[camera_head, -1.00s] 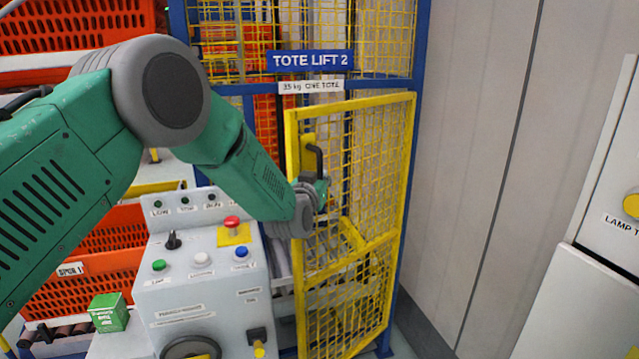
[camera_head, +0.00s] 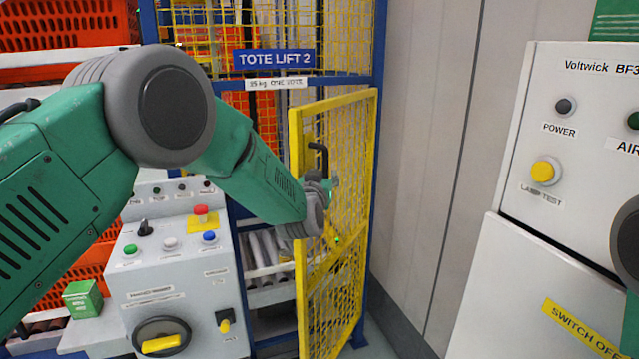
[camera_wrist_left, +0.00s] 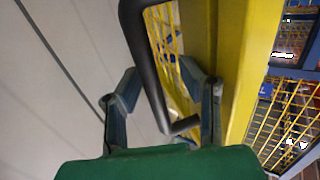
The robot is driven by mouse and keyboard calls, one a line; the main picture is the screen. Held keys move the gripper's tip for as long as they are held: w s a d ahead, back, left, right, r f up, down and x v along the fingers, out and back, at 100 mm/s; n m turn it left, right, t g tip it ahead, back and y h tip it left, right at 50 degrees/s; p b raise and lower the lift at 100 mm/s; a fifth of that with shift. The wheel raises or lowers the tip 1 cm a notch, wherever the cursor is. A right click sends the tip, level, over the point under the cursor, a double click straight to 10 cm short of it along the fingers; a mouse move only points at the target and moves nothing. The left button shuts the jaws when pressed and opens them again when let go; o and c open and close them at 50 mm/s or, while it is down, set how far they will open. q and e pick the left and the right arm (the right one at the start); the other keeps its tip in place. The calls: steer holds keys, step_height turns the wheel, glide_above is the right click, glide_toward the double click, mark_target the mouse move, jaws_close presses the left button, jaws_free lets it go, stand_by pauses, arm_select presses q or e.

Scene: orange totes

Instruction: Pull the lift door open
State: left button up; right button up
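The lift door (camera_head: 359,200) is a yellow mesh panel, swung part way out from the blue frame and hinged at its right side. Its black bar handle (camera_head: 319,152) is near the free edge; in the left wrist view the handle (camera_wrist_left: 148,65) runs between my fingers. My left gripper (camera_head: 329,184) is at the handle, partly hidden by my wrist in the head view. In the left wrist view the left gripper (camera_wrist_left: 160,76) has its fingers spread either side of the bar, with a gap at the right finger. My right gripper is out of view.
A grey control console (camera_head: 178,265) stands left of the door, below my left arm. A white cabinet (camera_head: 560,200) is at the right. A plain grey wall (camera_head: 425,130) is behind the door's hinge side. Orange totes (camera_head: 65,25) are at the left.

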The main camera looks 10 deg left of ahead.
arm_select(q)
steer(key=s, duration=1.1)
steer(key=shift+s+f, duration=0.25)
steer(key=shift+s, duration=0.05)
steer(key=shift+c, duration=0.3)
